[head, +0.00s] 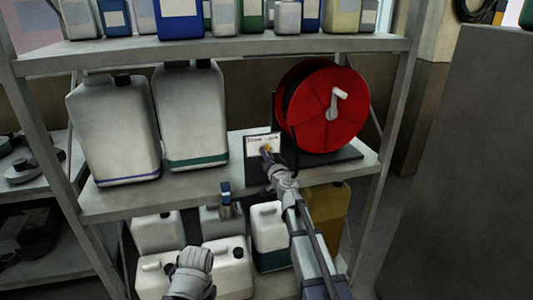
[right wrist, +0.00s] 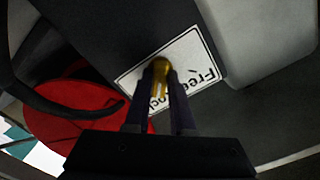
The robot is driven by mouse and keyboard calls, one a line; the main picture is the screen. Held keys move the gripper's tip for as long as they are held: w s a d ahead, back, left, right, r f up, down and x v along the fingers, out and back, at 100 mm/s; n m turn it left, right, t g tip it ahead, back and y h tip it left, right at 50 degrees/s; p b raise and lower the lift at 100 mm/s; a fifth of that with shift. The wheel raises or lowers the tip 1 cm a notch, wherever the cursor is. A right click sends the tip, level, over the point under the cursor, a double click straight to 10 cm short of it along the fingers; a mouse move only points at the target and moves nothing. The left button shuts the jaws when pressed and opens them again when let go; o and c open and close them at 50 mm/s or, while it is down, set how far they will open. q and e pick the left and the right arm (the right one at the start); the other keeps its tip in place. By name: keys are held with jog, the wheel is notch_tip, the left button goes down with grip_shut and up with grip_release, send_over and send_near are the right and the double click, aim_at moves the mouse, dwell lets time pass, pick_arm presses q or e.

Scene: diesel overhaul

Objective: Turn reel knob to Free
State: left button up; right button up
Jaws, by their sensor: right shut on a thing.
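The yellow reel knob (head: 267,149) sits on a white label plate (head: 258,141) on the dark base beside the red hose reel (head: 316,123). In the right wrist view the knob (right wrist: 161,72) lies between the two dark fingers of my right gripper (right wrist: 160,75), which is shut on it. "Free" shows on the plate (right wrist: 195,55) to the right of the fingers; the other wording is partly hidden by them. My right gripper (head: 267,155) reaches the plate from below. A grey part of my left arm shows low in the head view; its fingers cannot be made out.
Two large white jugs (head: 115,130) stand left of the plate on the same shelf (head: 125,198). Several containers are on the shelf above and several canisters (head: 268,228) below. A small blue-topped item (head: 226,190) is at the shelf's front edge. A grey upright surface (head: 460,150) stands at the right.

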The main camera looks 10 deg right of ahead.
jog(key=n, duration=1.6)
jog(key=shift+a, duration=0.2)
jog(key=o, duration=1.6)
jog(key=shift+c, duration=0.2)
jog(key=s, duration=0.7)
